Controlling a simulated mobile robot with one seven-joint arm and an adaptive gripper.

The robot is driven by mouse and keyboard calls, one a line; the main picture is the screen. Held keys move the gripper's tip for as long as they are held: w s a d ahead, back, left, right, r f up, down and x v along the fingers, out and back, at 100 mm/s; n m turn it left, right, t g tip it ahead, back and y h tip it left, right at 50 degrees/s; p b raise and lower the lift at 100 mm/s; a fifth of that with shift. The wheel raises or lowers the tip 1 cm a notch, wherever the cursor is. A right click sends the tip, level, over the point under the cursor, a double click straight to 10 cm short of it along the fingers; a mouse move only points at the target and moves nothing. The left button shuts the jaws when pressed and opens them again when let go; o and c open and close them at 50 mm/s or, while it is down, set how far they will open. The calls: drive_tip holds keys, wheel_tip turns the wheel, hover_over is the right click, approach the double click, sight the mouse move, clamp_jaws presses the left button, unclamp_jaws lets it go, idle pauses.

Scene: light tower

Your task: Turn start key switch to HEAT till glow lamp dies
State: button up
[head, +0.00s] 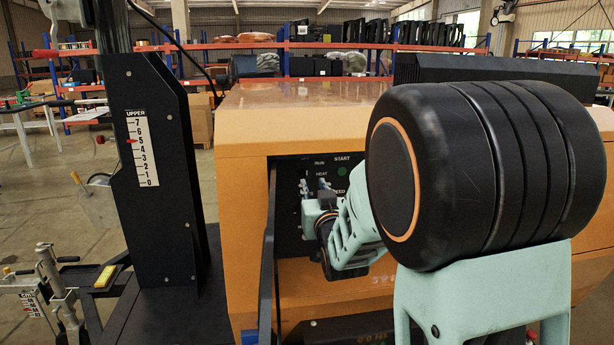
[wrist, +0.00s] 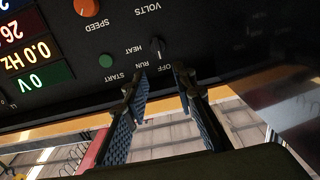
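In the wrist view, upside down, the start key switch (wrist: 156,47) is a small dark knob with a pale mark, ringed by the labels OFF, HEAT, RUN and START. My gripper (wrist: 162,77) is open, its two fingers apart and empty. The tips are close to the panel around the switch labels, with the knob showing beyond the gap between them. I cannot tell whether they touch the panel. In the head view my gripper (head: 315,187) is at the black control panel (head: 286,172) and hides the switch. I cannot pick out a glow lamp for certain.
A green button (wrist: 106,61) and an orange SPEED knob (wrist: 87,7) sit beside the switch. Lit readouts (wrist: 35,55) show 0 V and 0.0 Hz. The panel is recessed in an orange housing (head: 240,180). A black mast (head: 155,150) with a level scale stands left.

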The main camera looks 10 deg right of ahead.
sight(307, 172)
drive_tip(key=w, duration=0.9)
drive_tip(key=shift+w+p, duration=0.1)
drive_tip(key=shift+p, duration=0.3)
drive_tip(key=shift+c, duration=0.6)
clamp_jaws()
